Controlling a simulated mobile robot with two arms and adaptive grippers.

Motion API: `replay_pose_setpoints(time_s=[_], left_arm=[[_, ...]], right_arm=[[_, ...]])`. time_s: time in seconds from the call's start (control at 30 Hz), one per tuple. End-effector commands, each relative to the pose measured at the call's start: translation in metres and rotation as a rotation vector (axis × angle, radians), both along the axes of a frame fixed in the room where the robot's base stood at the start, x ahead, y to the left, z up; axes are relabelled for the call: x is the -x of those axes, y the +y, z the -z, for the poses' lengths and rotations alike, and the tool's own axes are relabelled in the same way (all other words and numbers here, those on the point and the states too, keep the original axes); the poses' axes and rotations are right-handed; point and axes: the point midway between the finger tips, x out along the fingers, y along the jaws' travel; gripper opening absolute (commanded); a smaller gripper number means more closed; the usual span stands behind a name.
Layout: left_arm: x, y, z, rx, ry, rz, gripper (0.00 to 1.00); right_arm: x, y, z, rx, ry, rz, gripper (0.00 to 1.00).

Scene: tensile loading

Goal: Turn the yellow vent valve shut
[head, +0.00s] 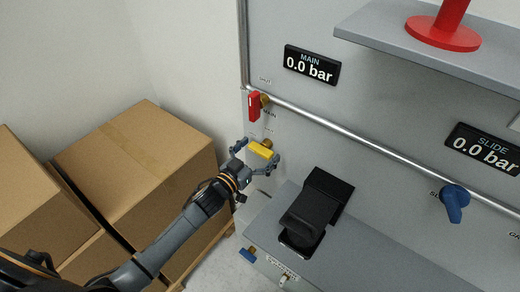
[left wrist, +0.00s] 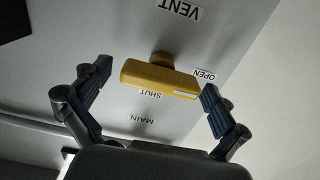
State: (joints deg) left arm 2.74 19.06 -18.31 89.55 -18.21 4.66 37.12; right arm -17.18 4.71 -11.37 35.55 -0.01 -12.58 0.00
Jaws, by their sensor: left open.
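The yellow vent valve handle (head: 262,151) sits on the grey panel, below the pipe at the panel's left side. In the left wrist view the yellow handle (left wrist: 160,79) lies crosswise, slightly tilted, with labels VENT, OPEN and SHUT around it. One end is beside the OPEN label (left wrist: 204,75); the SHUT label (left wrist: 134,93) is below the handle. My left gripper (head: 259,160) is open, with its fingers on either side of the handle. In the left wrist view the gripper (left wrist: 152,98) shows a finger near each handle end; contact is unclear. My right gripper is out of view.
A red MAIN valve handle (head: 254,106) hangs just above, on the pipe (head: 350,138). The MAIN display (head: 312,65) reads 0.0 bar. A black device (head: 315,208) stands on the ledge to the right. Cardboard boxes (head: 140,165) stand on the left.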

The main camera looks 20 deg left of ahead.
Motion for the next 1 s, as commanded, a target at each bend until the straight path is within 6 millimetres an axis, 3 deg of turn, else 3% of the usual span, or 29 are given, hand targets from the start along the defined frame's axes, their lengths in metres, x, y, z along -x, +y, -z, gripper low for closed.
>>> replay_pose_setpoints(time_s=[0.17,0.43,0.73,1.0], left_arm=[[0.0001,-0.0001,0.0002,0.0,0.0,0.0,0.98],[0.0003,0.0001,0.0001,0.0,0.0,0.0,0.44],[0.0004,0.0,0.0,-0.022,-0.008,0.0,0.43],[0.0005,-0.0004,-0.0002,-0.152,-0.055,0.0,0.43]], right_arm=[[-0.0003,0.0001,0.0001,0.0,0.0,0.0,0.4],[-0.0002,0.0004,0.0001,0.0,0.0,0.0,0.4],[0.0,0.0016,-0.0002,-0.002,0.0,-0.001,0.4],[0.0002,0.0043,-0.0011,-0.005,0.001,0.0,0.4]])
